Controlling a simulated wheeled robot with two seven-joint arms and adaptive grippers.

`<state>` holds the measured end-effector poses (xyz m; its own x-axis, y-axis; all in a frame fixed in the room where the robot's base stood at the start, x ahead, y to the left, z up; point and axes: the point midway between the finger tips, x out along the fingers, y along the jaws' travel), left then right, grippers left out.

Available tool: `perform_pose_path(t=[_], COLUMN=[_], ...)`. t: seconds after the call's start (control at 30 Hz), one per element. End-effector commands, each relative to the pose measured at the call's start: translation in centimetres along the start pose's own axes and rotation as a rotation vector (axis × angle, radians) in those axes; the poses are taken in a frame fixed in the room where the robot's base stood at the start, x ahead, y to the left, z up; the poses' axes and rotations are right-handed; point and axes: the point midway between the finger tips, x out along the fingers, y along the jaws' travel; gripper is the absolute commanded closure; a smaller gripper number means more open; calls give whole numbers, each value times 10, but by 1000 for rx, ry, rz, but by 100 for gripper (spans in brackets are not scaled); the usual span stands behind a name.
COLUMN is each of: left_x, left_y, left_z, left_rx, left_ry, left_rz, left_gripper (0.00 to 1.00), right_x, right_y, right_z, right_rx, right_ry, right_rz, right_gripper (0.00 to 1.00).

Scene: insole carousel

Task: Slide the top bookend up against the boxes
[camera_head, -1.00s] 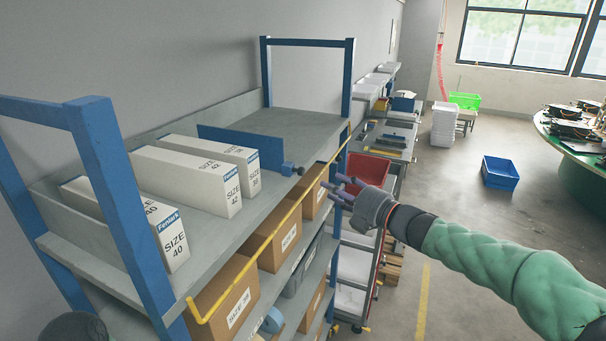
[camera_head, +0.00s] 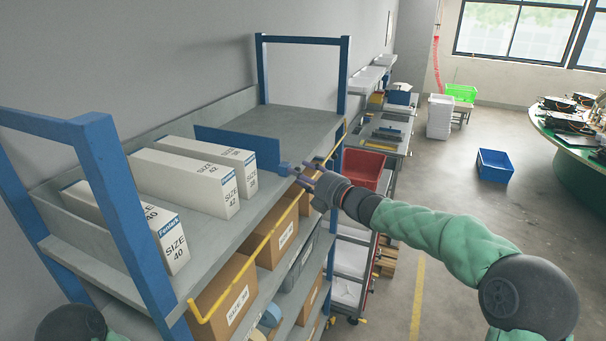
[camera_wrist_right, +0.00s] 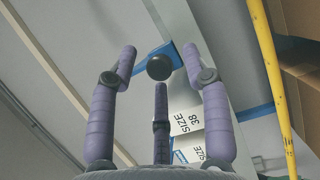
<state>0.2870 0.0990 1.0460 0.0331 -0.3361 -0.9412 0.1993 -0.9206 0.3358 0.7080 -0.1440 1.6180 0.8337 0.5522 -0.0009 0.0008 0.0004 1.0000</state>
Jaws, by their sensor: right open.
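The top bookend is a blue upright plate (camera_head: 238,145) on the top shelf, just beyond the white shoe boxes, with a short gap to the nearest one. Its dark round knob (camera_wrist_right: 159,67) sticks out at the shelf front. The boxes are SIZE 38 (camera_head: 248,172), SIZE 42 (camera_head: 190,180) and SIZE 40 (camera_head: 172,243), standing in a row. My right gripper (camera_head: 298,170) is at the knob; in the right wrist view its purple fingers (camera_wrist_right: 159,62) are spread around the knob, open. Whether any finger touches it I cannot tell. My left gripper is out of view.
A yellow rail (camera_head: 262,243) runs along the shelf front below the gripper. Blue posts (camera_head: 110,190) frame the shelf. Brown boxes (camera_head: 226,293) fill the shelf below. The top shelf (camera_head: 290,125) is bare beyond the bookend. A red bin (camera_head: 364,168) stands behind the gripper.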

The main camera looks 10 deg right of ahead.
Motion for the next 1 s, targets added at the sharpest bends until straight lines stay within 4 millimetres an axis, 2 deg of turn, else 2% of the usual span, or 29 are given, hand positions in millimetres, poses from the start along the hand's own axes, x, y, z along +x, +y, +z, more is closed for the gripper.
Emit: perform_pose_path(t=[0.1,0.23,0.27,0.53,0.67,0.87,1.0], left_x=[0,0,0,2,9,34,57], left_y=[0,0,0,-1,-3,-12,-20], left_z=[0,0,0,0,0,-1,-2], left_rx=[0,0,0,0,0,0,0], left_ry=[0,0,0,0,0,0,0], left_rz=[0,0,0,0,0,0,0], left_gripper=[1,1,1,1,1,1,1], right_x=[0,0,0,-1,-4,-15,-27], right_y=[0,0,0,0,-2,-4,-6], right_z=[0,0,0,-2,-10,-38,-66], right_rx=[0,0,0,0,0,-2,-1], right_ry=[0,0,0,0,2,4,5], right_rz=[0,0,0,0,1,3,3], right_gripper=[52,88,93,93,93,93,93])
